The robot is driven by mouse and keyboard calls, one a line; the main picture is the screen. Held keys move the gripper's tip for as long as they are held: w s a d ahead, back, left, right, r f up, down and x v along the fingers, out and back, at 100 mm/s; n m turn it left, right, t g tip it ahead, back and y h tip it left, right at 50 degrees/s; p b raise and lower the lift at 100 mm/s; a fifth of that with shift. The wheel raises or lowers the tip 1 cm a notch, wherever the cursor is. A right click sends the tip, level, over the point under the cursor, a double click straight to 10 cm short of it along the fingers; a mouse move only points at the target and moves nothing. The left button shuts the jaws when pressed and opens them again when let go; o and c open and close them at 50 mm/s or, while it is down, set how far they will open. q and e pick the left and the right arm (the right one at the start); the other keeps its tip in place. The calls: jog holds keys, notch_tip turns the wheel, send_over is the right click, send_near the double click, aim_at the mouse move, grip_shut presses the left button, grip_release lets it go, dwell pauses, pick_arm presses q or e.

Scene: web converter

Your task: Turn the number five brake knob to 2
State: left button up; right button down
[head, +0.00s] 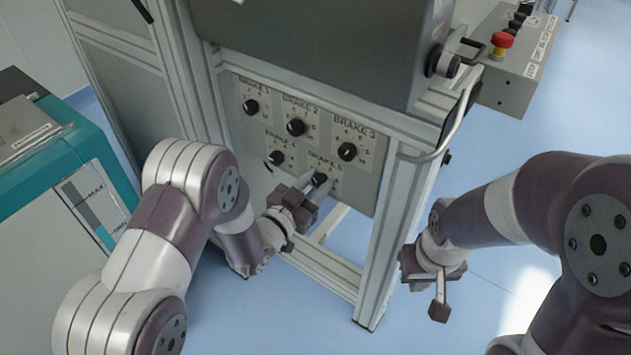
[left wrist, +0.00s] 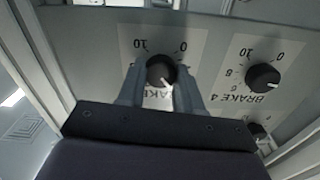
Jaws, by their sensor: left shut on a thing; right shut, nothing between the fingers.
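The brake 5 knob (head: 319,179) is a round black knob at the bottom right of the brake panel, partly behind my left gripper. It shows more clearly in the left wrist view (left wrist: 160,69), where the panel appears upside down. Its white pointer mark faces down and slightly right there; 10 and 0 show above it, and the gripper hides the scale numbers lower down. My left gripper (head: 315,184) is shut on this knob, with one finger on each side (left wrist: 160,84). My right gripper (head: 439,308) is shut and empty, hanging low, away from the panel.
The brake 4 knob (head: 276,157) sits beside the held knob, and the brake 3 knob (head: 347,151) is above right. The brake 1 (head: 251,107) and brake 2 (head: 295,127) knobs are higher. A metal frame post (head: 385,235) stands between my grippers.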

pick_arm(q)
jog(key=n+p, duration=0.1)
jog(key=n, duration=0.3)
jog(key=shift+a+r+n+p, duration=0.1)
jog(key=shift+n+p, duration=0.2)
jog(key=shift+p, duration=0.1)
jog(key=shift+n+p, duration=0.75)
jog(key=shift+n, duration=1.05)
jog(key=o, duration=1)
jog(key=shift+o, duration=0.2)
jog(key=p+v, duration=0.2)
jog(key=v, duration=1)
jog(key=shift+s+a+p, duration=0.2)
jog(key=shift+s+p, duration=0.05)
jog(key=shift+p, duration=0.1)
